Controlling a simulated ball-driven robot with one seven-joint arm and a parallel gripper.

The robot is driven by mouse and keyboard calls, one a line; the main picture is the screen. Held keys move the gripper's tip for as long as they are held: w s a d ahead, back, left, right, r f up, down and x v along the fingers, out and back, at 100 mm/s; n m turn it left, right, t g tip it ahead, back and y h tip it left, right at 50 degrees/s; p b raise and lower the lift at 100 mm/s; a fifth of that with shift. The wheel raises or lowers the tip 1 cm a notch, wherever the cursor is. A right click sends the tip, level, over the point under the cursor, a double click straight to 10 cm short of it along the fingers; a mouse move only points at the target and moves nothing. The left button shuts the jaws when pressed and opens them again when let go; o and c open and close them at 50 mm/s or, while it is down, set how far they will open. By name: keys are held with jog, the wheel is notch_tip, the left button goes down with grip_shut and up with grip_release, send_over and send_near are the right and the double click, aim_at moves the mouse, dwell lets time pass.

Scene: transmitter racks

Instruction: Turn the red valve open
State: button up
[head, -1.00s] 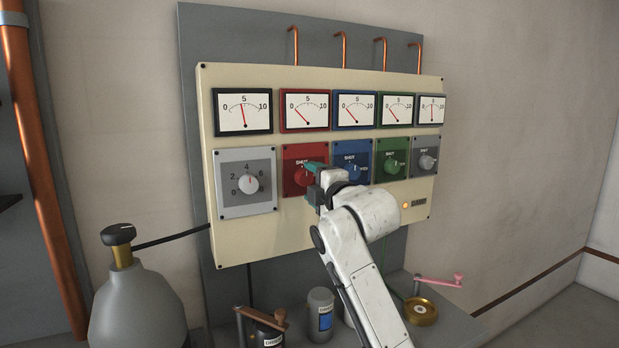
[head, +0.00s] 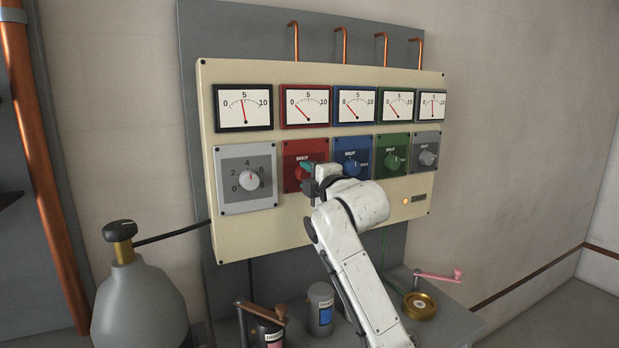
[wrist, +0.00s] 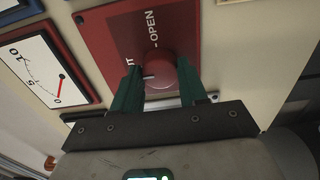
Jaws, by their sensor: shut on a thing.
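The red valve is a round red knob (wrist: 160,70) on a red plate (wrist: 105,40) marked SHUT and OPEN. In the head view the knob (head: 300,173) is partly hidden by my gripper (head: 307,172). In the wrist view the two green fingers of my gripper (wrist: 160,80) are shut on the knob, one on each side. The knob's white mark points toward the SHUT lettering, partly covered by a finger.
A blue knob (head: 351,168) sits close right of my gripper, with green (head: 394,160) and grey (head: 427,158) knobs beyond. A grey dial (head: 248,177) is to the left. A gas cylinder (head: 137,305) and hand cranks stand below. The lower panel is clear.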

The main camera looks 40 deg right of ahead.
jog(key=shift+c, duration=1.4)
jog(key=shift+m, duration=0.3)
jog(key=m+p, duration=0.1)
jog(key=m, duration=0.2)
jog(key=shift+m, duration=0.3)
jog(key=m+p, duration=0.1)
jog(key=m, duration=0.3)
jog(key=shift+m, duration=0.3)
jog(key=m+p, duration=0.1)
jog(key=m, duration=0.3)
jog(key=shift+f+m, duration=0.1)
jog(key=shift+m, duration=0.2)
jog(key=shift+m+p, duration=0.4)
jog(key=shift+m, duration=1.8)
jog(key=shift+f, duration=0.1)
